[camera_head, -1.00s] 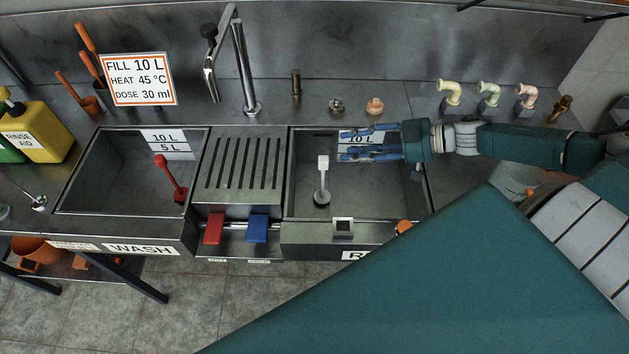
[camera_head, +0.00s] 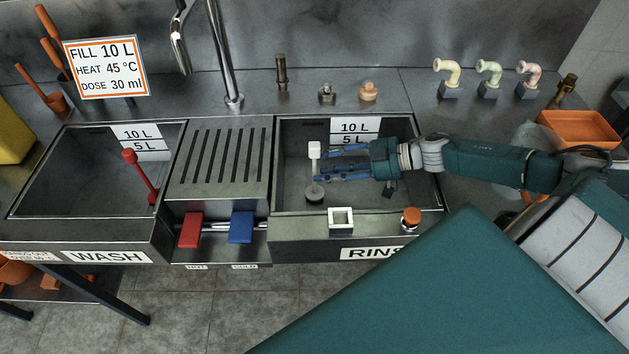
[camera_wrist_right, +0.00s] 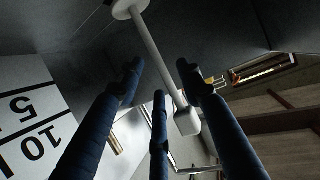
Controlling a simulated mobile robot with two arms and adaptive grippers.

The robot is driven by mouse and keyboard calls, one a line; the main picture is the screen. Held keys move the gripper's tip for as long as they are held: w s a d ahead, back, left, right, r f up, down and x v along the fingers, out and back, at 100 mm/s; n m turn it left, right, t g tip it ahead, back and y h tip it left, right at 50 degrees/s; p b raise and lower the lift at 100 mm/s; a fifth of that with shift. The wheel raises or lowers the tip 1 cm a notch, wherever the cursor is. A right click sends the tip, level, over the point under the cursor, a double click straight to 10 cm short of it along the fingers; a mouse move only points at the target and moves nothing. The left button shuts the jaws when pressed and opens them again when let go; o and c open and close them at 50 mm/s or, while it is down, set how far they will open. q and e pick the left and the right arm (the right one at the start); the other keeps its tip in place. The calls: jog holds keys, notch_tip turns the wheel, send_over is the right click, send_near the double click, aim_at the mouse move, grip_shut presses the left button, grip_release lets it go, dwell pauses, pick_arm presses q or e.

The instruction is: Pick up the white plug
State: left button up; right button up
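The right wrist view shows these fingers (camera_wrist_right: 160,72) apart, not closed on the stem. Whether a finger touches it I cannot tell. My left gripper is not in view.
A slotted drainer (camera_head: 222,155) lies between the basins, with red (camera_head: 190,231) and blue (camera_head: 241,228) pedals below. The rinse basin's walls and front rim surround the right gripper closely.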

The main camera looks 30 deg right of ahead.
aim_at(315, 168)
jog(key=x, duration=0.3)
jog(key=shift+a, duration=0.2)
jog(key=shift+c, duration=0.5)
grip_shut()
jog(key=shift+d+r, duration=0.1)
jog(key=shift+r, duration=0.1)
